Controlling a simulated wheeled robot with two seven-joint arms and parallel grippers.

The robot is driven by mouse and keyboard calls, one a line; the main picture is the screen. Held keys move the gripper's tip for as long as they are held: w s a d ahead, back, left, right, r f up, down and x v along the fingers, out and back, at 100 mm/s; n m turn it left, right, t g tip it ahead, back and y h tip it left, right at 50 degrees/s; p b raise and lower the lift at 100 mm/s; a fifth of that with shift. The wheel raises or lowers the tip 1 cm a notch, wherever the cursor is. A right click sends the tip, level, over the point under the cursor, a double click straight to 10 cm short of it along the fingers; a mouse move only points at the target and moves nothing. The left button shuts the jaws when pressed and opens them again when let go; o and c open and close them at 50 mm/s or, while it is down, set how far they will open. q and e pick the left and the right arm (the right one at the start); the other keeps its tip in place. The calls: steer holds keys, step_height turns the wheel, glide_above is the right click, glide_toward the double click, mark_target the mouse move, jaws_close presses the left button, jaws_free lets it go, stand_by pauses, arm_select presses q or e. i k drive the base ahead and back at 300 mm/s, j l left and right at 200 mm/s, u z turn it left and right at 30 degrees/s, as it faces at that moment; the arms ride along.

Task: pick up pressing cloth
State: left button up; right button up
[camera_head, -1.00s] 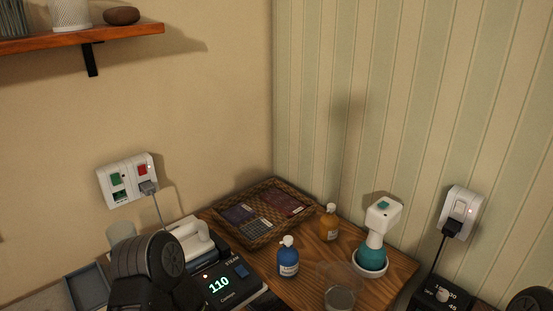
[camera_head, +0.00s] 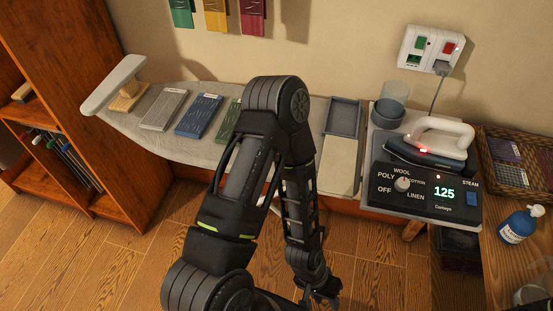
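A flat cream cloth (camera_head: 341,177) lies on the right part of the ironing board (camera_head: 192,150), below a shallow grey-blue tray (camera_head: 345,115). It may be the pressing cloth, but no label tells. Flat grey (camera_head: 165,109), blue (camera_head: 199,115) and green (camera_head: 228,121) pieces lie in a row further left on the board; my arm partly covers the green one. My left gripper (camera_head: 322,293) hangs low over the floor at the bottom of the head view, apart from the cloth. Its fingers are small and dark, so their opening is unclear. My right gripper is out of view.
A white iron (camera_head: 437,138) stands on a control base (camera_head: 424,188) showing 125, right of the cloth. A clear cup (camera_head: 390,104) is beside it. A blue bottle (camera_head: 519,225) and wicker tray (camera_head: 512,185) are far right. A wooden shelf unit (camera_head: 75,120) stands left.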

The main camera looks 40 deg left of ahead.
mark_target(336, 173)
steer(key=u, duration=0.8)
